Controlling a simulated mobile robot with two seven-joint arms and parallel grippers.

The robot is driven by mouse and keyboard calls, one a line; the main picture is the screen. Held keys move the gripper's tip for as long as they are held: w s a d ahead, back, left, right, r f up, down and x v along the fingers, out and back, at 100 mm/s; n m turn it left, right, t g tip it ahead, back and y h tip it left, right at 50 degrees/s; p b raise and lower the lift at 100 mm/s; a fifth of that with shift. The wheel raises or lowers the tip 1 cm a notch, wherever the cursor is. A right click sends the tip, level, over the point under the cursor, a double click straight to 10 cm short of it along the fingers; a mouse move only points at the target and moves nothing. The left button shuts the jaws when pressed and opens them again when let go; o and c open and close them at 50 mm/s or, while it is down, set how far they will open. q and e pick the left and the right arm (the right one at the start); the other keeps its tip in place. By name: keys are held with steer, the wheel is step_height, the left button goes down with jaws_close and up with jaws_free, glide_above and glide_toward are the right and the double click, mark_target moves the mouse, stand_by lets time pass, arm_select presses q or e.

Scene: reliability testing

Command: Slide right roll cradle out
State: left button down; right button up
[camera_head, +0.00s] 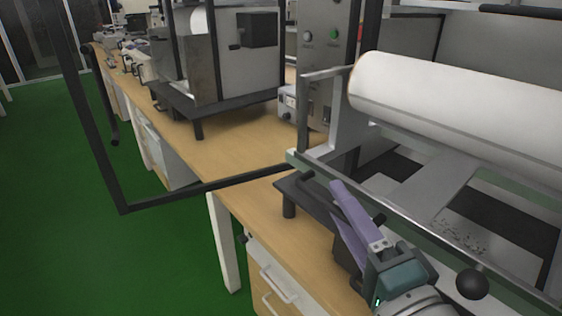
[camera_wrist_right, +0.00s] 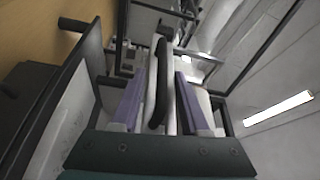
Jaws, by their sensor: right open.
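The white roll (camera_head: 460,105) lies across a grey metal cradle (camera_head: 440,195) at the right of the head view. A black ball knob (camera_head: 472,284) sits at the cradle's near side. My right gripper (camera_head: 337,202) is open beside the cradle's near rail, its purple fingers pointing up and left. In the right wrist view, a dark elongated bar (camera_wrist_right: 158,85) appears between the open fingers (camera_wrist_right: 164,78). I cannot tell whether they touch it or how far beyond them it is. My left gripper is not in view.
A black bar frame (camera_head: 122,205) juts out over the green floor (camera_head: 60,230) on the left. Another machine (camera_head: 240,65) stands farther back on the wooden bench (camera_head: 225,150). A grey control panel (camera_head: 318,50) stands behind the roll. Drawers (camera_head: 275,285) are below the bench.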

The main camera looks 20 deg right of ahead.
steer(key=s, duration=0.8)
steer(key=shift+s+f, duration=0.3)
steer(key=shift+s, duration=0.1)
